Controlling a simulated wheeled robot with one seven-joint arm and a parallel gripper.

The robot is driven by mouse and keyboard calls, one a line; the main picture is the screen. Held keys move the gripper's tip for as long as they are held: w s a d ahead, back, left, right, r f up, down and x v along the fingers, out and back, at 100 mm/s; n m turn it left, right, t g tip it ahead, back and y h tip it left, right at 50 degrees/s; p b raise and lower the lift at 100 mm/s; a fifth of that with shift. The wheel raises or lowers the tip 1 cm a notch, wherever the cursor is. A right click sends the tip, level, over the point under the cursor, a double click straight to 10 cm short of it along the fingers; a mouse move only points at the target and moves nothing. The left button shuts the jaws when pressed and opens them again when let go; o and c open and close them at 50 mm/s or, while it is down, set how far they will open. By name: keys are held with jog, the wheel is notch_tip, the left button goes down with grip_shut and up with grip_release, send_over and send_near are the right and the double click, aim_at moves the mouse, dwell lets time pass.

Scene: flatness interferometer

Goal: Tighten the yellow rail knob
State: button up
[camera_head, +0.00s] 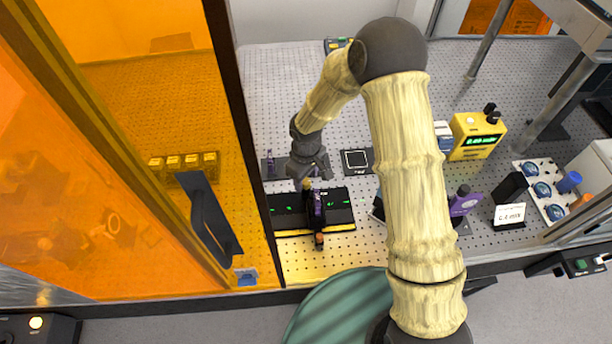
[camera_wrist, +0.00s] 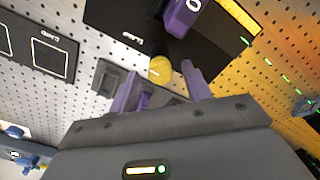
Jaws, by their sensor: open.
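The yellow rail knob (camera_wrist: 160,68) is a small rounded knob at the near end of a black rail unit in the wrist view.
A black square plate (camera_head: 357,160) lies right of the gripper on the perforated table. A yellow meter (camera_head: 476,136) with a green display stands further right, near a purple device (camera_head: 464,203). An orange see-through panel (camera_head: 120,220) with a dark handle (camera_head: 212,220) is at left.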

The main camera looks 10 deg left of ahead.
jog(key=shift+f, duration=0.45)
jog(key=shift+c, duration=0.4)
jog(key=c, duration=0.9)
